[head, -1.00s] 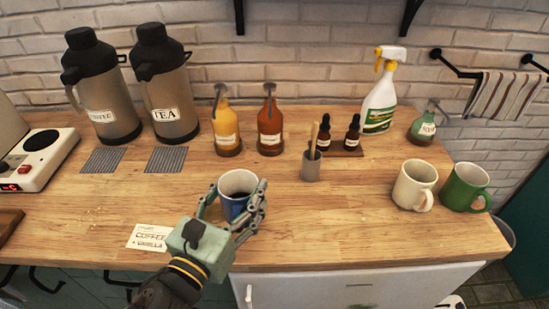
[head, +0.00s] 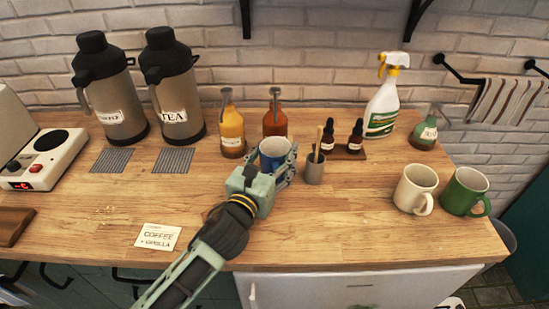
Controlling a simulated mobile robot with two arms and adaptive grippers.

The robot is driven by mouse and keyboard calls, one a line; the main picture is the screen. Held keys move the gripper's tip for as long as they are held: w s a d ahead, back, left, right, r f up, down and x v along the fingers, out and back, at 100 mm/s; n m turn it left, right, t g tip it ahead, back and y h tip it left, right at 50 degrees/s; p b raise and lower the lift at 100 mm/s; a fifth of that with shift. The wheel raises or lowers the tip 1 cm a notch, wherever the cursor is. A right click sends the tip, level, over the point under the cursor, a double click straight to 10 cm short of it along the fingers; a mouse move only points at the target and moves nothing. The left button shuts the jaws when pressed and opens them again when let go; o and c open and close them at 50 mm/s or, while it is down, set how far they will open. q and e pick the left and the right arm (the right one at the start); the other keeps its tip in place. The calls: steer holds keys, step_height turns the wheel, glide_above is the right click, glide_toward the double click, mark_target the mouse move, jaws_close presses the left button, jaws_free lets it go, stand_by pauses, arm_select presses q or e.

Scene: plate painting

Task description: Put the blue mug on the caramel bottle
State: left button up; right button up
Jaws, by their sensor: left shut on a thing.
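The blue mug (head: 267,160), with a white inside and dark liquid in it, is upright in my left gripper (head: 276,168). The gripper's fingers are shut around its sides. The mug is in front of the orange-brown bottle (head: 275,122) and hides its lower part and label. This looks like the caramel bottle, but its label cannot be read. Whether mug and bottle touch, or whether the mug is off the counter, I cannot tell. My right gripper is not in view.
A yellow bottle (head: 231,127) stands just left of the orange-brown one. A grey cup (head: 314,170) with a wooden stick stands close right of my gripper. Dropper bottles and a spray bottle (head: 382,107) are farther right. The front middle of the wooden counter (head: 330,225) is clear.

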arm_select(q)
steer(key=shift+f, duration=0.45)
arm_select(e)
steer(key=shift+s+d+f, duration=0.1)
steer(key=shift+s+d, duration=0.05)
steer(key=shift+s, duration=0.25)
arm_select(q)
steer(key=o, duration=1.5)
steer(key=shift+f, duration=0.2)
steer(key=shift+r, duration=0.2)
steer(key=b+v, duration=0.1)
steer(key=v, duration=1.1)
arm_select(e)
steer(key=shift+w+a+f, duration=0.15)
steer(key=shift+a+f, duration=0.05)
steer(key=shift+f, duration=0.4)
